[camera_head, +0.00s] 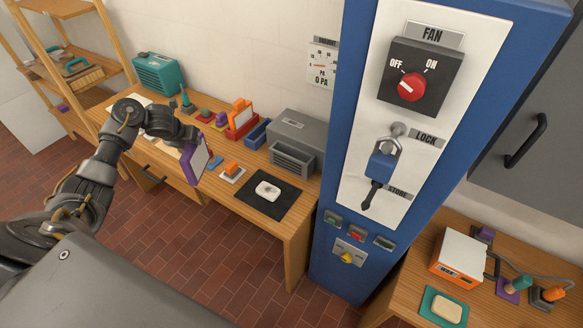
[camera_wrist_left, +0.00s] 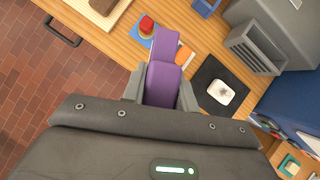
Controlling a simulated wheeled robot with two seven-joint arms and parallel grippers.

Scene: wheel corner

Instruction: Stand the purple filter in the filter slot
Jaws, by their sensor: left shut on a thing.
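The purple filter (camera_head: 195,161), a purple frame with a pale panel, is held upright and a little tilted above the front edge of the wooden bench. My left gripper (camera_head: 188,140) is shut on it. In the left wrist view the purple filter (camera_wrist_left: 163,75) sits between the fingers of my left gripper (camera_wrist_left: 161,92). A grey machine (camera_head: 302,134) with a ribbed front opening (camera_head: 291,161) stands on the bench, to the right of the filter and apart from it. I cannot tell whether that opening is the filter slot. My right gripper is not in view.
A black mat (camera_head: 269,205) with a white object (camera_head: 267,190) lies near the bench's right end. An orange block (camera_head: 233,168) sits on a pale plate. A red holder (camera_head: 241,130) and a blue bin (camera_head: 257,133) stand behind. A blue cabinet (camera_head: 330,245) borders the right.

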